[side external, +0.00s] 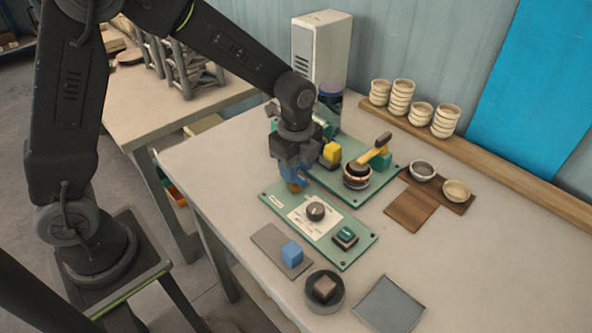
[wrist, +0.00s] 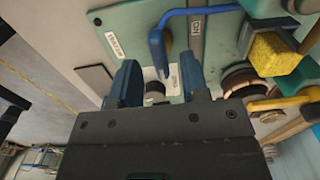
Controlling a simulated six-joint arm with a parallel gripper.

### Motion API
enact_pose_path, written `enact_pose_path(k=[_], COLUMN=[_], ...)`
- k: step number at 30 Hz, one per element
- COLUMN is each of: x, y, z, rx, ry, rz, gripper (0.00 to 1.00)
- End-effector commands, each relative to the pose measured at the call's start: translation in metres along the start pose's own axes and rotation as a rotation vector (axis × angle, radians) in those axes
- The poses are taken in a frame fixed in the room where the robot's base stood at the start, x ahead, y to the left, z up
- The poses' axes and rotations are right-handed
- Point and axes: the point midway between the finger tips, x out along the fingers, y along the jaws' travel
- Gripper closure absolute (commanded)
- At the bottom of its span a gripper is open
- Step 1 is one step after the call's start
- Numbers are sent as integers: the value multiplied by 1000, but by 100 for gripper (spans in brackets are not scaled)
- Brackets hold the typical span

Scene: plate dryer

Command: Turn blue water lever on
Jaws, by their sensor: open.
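The blue lever (wrist: 200,12) shows in the wrist view as a bent blue rod over the green panel (wrist: 120,35). Its hooked end hangs down near the gap between my fingers. My gripper (wrist: 157,72) is open, with one blue finger on each side of that gap. I cannot tell whether the lever end is between the fingers in depth. In the side view my gripper (side external: 293,181) points down over the green panels, near the front panel's (side external: 268,198) back-left end. The lever is not clear there, hidden by or blending with the blue fingers.
A dark round knob (side external: 316,211) and a teal-topped switch (side external: 345,237) sit on the front panel. A yellow block (side external: 332,153) and a yellow-handled lever (side external: 372,153) stand close right of my gripper. Stacked bowls (side external: 402,97) line the back shelf.

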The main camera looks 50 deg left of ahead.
Motion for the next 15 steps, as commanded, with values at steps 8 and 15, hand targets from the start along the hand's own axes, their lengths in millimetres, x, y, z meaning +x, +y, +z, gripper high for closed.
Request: enact_pose_path(k=[8, 15], x=[16, 16], y=[0, 0], z=[0, 0], rx=[0, 0], ry=[0, 0], rz=[-1, -1], gripper=[58, 61])
